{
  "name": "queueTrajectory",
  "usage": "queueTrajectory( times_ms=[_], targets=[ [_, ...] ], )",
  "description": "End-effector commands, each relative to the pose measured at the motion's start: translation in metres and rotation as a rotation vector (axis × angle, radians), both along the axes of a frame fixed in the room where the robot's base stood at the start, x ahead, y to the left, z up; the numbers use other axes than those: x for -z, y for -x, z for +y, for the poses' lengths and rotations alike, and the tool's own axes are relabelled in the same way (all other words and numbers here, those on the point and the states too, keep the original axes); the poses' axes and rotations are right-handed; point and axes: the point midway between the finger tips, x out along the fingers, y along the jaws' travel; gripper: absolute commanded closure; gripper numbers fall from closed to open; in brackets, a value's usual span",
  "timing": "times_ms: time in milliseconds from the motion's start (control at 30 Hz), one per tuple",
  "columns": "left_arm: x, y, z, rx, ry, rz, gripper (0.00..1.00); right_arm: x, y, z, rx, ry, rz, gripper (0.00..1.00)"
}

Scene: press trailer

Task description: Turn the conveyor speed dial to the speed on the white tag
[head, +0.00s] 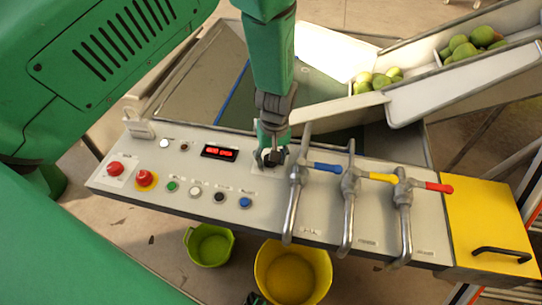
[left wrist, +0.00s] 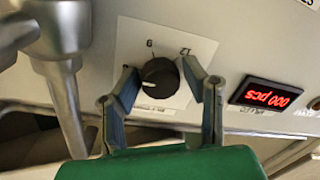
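The black speed dial (left wrist: 160,76) sits on a white label plate (left wrist: 192,42) in the left wrist view. A short white mark shows on the dial's left lower part; a few numerals stand around it, not all readable. My left gripper (left wrist: 160,72) is open, with one finger on each side of the dial; I cannot tell whether either finger touches it. In the head view the left gripper (head: 271,156) comes down on the panel and mostly hides the dial. A small white tag (head: 141,129) stands at the panel's back left; its writing is unreadable.
The control panel (head: 260,210) carries a red display (head: 220,152), several buttons, and levers with blue (head: 325,167), yellow (head: 380,178) and red (head: 436,187) handles close right of the gripper. Green fruit (head: 468,46) lies in chutes behind. Buckets (head: 292,278) stand below.

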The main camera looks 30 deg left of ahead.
Motion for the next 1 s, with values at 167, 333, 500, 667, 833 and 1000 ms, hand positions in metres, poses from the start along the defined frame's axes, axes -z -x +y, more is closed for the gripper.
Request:
queueTrajectory(
  times_ms=[167,333,500,667,833,1000],
  targets=[
    [0.001,0.001,-0.001,0.003,0.001,0.001,0.48,0.0,0.0,0.0,0.0,0.0,0.0,0.6],
    [-0.001,-0.001,0.0,0.002,0.0,-0.003,0.48,0.0,0.0,0.0,0.0,0.0,0.0,0.6],
    [-0.009,-0.003,0.0,0.002,-0.002,-0.008,0.48,-0.001,0.003,0.0,0.0,0.0,-0.002,0.6],
    [-0.036,-0.004,-0.001,0.003,-0.002,-0.01,0.48,-0.001,0.003,0.0,0.0,0.0,-0.003,0.6],
    [-0.073,-0.006,-0.004,0.002,-0.002,-0.008,0.48,-0.001,0.002,0.0,0.0,0.0,-0.003,0.6],
    [-0.102,-0.007,-0.006,0.002,-0.001,-0.004,0.48,-0.001,0.002,0.0,0.0,0.0,-0.003,0.6]
  ],
)
